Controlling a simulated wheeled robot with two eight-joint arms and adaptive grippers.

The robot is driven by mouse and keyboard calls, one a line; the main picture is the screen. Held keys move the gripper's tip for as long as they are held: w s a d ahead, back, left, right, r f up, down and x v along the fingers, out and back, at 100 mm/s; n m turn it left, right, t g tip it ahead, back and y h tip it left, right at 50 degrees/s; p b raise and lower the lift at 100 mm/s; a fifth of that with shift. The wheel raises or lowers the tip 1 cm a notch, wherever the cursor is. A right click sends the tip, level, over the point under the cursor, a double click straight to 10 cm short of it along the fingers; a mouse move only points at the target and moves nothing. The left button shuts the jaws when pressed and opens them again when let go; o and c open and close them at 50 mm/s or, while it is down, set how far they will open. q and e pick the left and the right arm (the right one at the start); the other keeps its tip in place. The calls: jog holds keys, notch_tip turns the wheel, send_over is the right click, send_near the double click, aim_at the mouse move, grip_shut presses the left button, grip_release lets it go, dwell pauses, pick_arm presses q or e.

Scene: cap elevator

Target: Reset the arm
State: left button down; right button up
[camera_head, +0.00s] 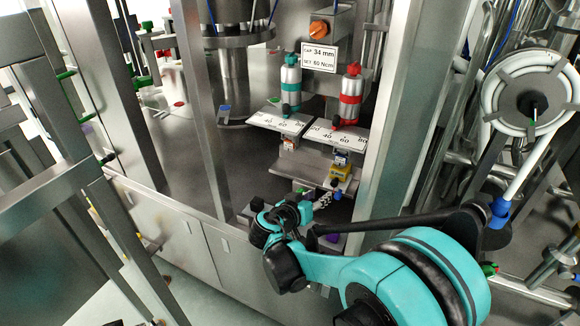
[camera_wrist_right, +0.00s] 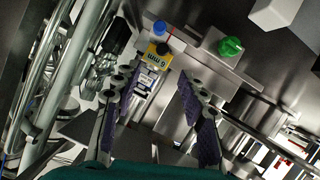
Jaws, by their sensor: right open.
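My right arm, teal and black, comes in from the lower right of the head view. Its gripper (camera_head: 328,218) is partly hidden by its own wrist, below the small metal shelf of the machine. In the right wrist view the right gripper (camera_wrist_right: 158,112) is open, with its two purple-padded fingers apart. A yellow block marked "6 mm" (camera_wrist_right: 157,56) shows beyond the gap between them; no finger is seen touching it. In the head view a yellow block (camera_head: 341,172) sits above the gripper. My left gripper is not in view.
Green-banded (camera_head: 291,80) and red-banded (camera_head: 351,95) cylinders stand above the scale plates (camera_head: 281,122). A steel post (camera_head: 385,140) stands close beside my right arm. A white handwheel (camera_head: 530,92) is at the right. Blue (camera_wrist_right: 160,27) and green (camera_wrist_right: 230,46) knobs show in the wrist view.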

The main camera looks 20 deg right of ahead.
jog(key=s+a+f+n+y, duration=0.3)
jog(key=s+a+n+y, duration=0.4)
jog(key=s, duration=1.1)
jog(key=a+y, duration=0.4)
jog(key=a, duration=0.3)
jog(key=shift+s+a+n+y, duration=0.3)
jog(key=shift+a, duration=0.1)
